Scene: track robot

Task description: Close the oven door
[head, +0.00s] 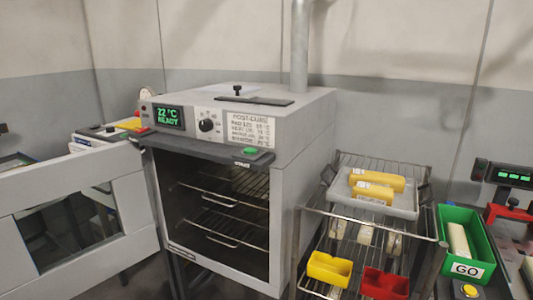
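The oven (285,150) stands in the middle of the head view, a grey box with a green display reading 22 °C READY and a black knob. Its door (130,205) stands wide open, swung out to the left, with a window in a pale frame. The oven's inside is dark and shows wire racks (225,198); I see nothing on them. Neither of my grippers is in view.
Right of the oven, a wire rack (315,210) holds a grey tray (342,191) with yellow items, a yellow bin (329,268) and a red bin (385,283). A green GO bin (444,220) stands further right. A bench with small items lies behind the door.

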